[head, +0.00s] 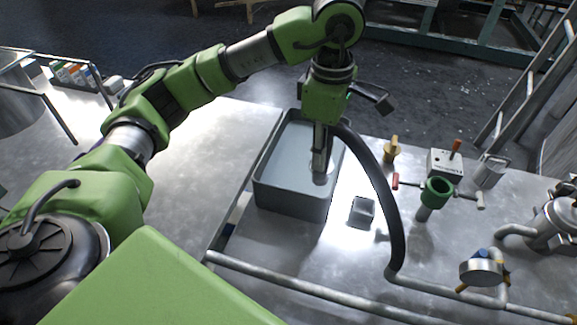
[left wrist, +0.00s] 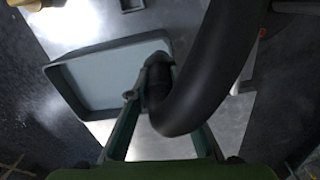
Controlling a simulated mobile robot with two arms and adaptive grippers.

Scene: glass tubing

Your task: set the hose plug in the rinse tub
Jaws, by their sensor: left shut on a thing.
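The rinse tub (head: 290,199) is a grey, open rectangular box on the metal table, and I see no water in it. My left gripper (head: 320,166) points down over the tub's inside, toward its right side. It is shut on the dark end of the black hose (head: 388,205), the hose plug (left wrist: 157,72). In the left wrist view, the plug sits between the fingers (left wrist: 158,92), over the side of the tub (left wrist: 110,47). The fingers mostly hide it in the head view. I cannot tell whether it touches the tub floor. My right gripper is out of view.
The hose arcs over the tub's right wall down to a metal pipe (head: 300,285) along the front. A small grey tray (head: 362,209) lies right of the tub. The table left of the tub is clear.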

